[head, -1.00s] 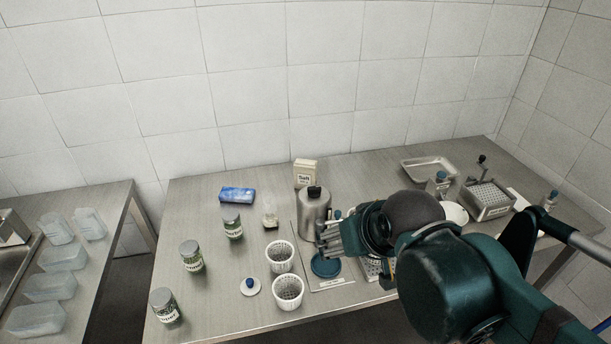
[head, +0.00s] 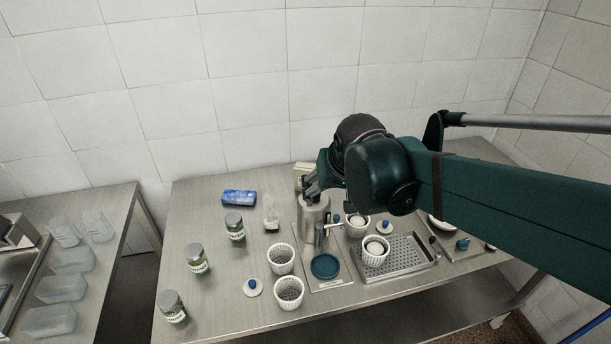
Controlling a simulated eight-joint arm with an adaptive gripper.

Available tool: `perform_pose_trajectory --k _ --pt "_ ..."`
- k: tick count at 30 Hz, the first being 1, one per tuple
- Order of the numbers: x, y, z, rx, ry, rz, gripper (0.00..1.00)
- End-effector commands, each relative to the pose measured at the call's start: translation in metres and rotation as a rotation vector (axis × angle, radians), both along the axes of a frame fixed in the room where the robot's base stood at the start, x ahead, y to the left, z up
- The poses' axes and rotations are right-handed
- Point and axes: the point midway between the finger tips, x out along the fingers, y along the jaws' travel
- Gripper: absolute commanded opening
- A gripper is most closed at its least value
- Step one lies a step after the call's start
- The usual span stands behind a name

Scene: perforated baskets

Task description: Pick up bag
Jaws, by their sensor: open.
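A small, pale, see-through bag (head: 271,216) with something greenish low in it stands on the steel table, left of the metal canister. My gripper (head: 309,187) is open and hangs over the canister, to the right of the bag and apart from it. Its fingers point down and left. They partly hide the canister's top and the salt box (head: 299,172) behind it. I cannot tell whether a finger touches the canister.
The metal canister (head: 313,222) stands beneath my gripper. A blue packet (head: 239,197) and a lidded jar (head: 235,228) are near the bag. White perforated baskets (head: 281,258) stand in front. The table's left back corner is clear.

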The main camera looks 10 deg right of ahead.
Motion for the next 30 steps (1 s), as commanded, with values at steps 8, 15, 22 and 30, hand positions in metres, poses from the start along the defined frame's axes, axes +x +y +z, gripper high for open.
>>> perform_pose_trajectory --k 8,15,22,30 --pt "0.046 0.000 0.005 0.005 0.023 -0.040 0.66" --pt "0.084 0.001 0.002 0.011 0.042 -0.078 0.66" --pt "0.120 0.002 -0.005 0.012 0.060 -0.114 0.66" --pt "0.161 0.003 -0.019 0.015 0.080 -0.159 0.66"
